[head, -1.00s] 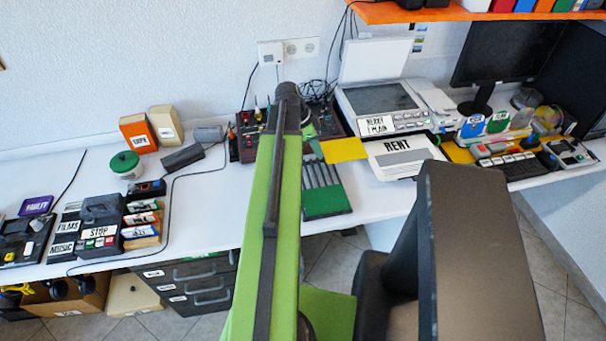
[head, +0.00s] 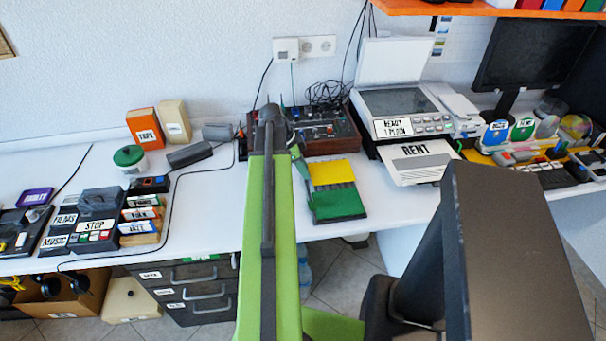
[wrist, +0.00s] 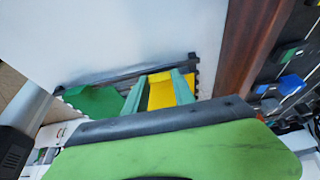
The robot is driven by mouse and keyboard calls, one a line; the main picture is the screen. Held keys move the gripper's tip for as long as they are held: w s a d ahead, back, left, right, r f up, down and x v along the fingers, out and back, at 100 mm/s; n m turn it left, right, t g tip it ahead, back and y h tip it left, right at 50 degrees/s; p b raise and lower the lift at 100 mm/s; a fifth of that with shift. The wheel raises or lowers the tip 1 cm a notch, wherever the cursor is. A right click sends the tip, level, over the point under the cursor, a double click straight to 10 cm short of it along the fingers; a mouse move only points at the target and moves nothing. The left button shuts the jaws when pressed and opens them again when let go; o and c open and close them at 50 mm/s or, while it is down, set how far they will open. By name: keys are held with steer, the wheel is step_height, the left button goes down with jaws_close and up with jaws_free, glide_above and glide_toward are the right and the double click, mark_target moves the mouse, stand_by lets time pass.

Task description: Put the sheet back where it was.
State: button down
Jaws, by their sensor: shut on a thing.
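My gripper (wrist: 160,88) shows in the wrist view as two pale green fingers with a yellow sheet (wrist: 161,97) between them; it is shut on that sheet. In the head view the yellow sheet (head: 332,172) is over the back part of a dark slotted rack (head: 336,187), just right of my arm. A green sheet (head: 338,204) is at the rack's front and also shows left of my fingers in the wrist view (wrist: 95,103). In the head view my arm hides most of the gripper. I cannot tell whether the yellow sheet touches the rack.
A white printer (head: 410,105) with a sheet marked RENT (head: 412,160) stands to the right. A dark control box with cables (head: 325,133) is behind the rack. The table between rack and printer is clear. A black device marked STOP (head: 95,226) is at the left.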

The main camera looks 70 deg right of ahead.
steer(key=c, duration=1)
jaws_free()
steer(key=shift+c, duration=0.2)
steer(key=shift+w+r+p, duration=0.1)
steer(key=shift+r+p, duration=0.3)
steer(key=shift+r, duration=0.1)
steer(key=p+v, duration=1)
steer(key=v, duration=0.1)
steer(key=shift+r, duration=0.1)
